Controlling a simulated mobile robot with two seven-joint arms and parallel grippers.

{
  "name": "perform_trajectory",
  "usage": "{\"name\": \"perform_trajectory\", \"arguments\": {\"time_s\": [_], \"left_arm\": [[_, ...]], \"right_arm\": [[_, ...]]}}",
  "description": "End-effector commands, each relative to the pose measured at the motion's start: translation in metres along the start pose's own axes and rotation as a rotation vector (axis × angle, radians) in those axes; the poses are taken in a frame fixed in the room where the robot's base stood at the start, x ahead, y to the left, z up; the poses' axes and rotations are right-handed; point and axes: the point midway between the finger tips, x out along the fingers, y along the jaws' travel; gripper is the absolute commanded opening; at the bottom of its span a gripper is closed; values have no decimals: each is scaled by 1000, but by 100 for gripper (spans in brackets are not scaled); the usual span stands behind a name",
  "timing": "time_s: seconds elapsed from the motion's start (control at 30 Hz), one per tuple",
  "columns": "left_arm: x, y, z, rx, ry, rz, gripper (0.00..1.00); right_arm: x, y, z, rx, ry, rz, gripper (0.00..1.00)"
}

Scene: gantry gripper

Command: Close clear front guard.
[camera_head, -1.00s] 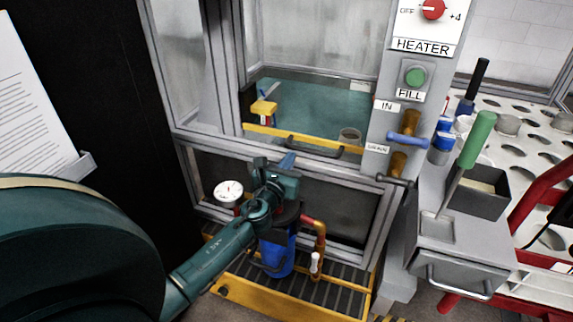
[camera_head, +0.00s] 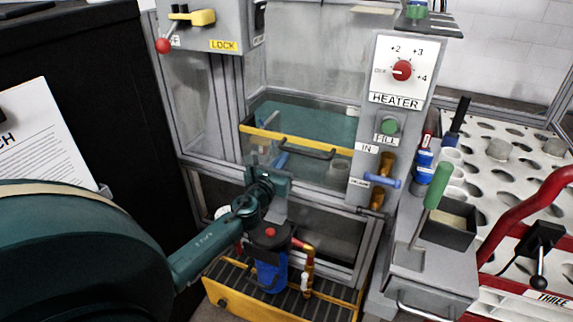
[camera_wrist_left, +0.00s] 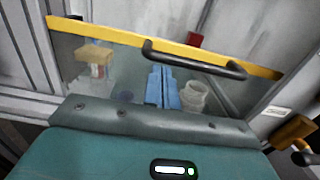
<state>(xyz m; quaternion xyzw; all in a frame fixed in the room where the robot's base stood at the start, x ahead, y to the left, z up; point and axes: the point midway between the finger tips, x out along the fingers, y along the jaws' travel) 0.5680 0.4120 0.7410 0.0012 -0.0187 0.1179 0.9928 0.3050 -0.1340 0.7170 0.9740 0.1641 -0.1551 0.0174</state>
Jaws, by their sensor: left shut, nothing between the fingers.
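The clear front guard (camera_head: 285,165) is a see-through panel with a yellow top bar and a dark handle (camera_head: 305,151). Its top edge stands partway up the tank opening, with open space above it. In the left wrist view the guard's yellow bar (camera_wrist_left: 110,32) and handle (camera_wrist_left: 195,60) cross the upper picture. My left gripper (camera_head: 281,161) has its blue fingers shut together and empty, just under the handle. In the left wrist view the fingertips (camera_wrist_left: 161,70) lie below the handle's left part; whether they touch it I cannot tell. My right gripper is out of view.
A blue filter housing (camera_head: 270,275) and copper pipe stand below my left wrist on a yellow-edged grate (camera_head: 225,300). The control column with the heater dial (camera_head: 402,70) and blue valve lever (camera_head: 381,180) is to the right. A lock box (camera_head: 205,30) hangs upper left.

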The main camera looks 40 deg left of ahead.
Motion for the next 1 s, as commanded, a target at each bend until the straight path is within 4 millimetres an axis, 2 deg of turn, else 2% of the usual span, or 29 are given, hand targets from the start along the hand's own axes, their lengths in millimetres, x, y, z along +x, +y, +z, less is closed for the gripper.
{"name": "perform_trajectory", "arguments": {"time_s": [0.03, 0.2, 0.5, 0.7, 0.8, 1.0], "left_arm": [[2, 1, 23, 1, -4, -2, 0], [3, 1, 57, 1, -4, -1, 0], [6, 2, 130, 1, -5, -1, 0], [8, 2, 178, 2, -5, 1, 0], [8, 2, 196, 1, -5, 0, 0], [9, 1, 219, 0, -4, 0, 0]], "right_arm": [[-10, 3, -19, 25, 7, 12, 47], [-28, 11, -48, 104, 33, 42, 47], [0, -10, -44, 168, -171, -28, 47], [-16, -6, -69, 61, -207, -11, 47], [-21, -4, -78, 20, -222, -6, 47], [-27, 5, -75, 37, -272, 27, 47]]}}
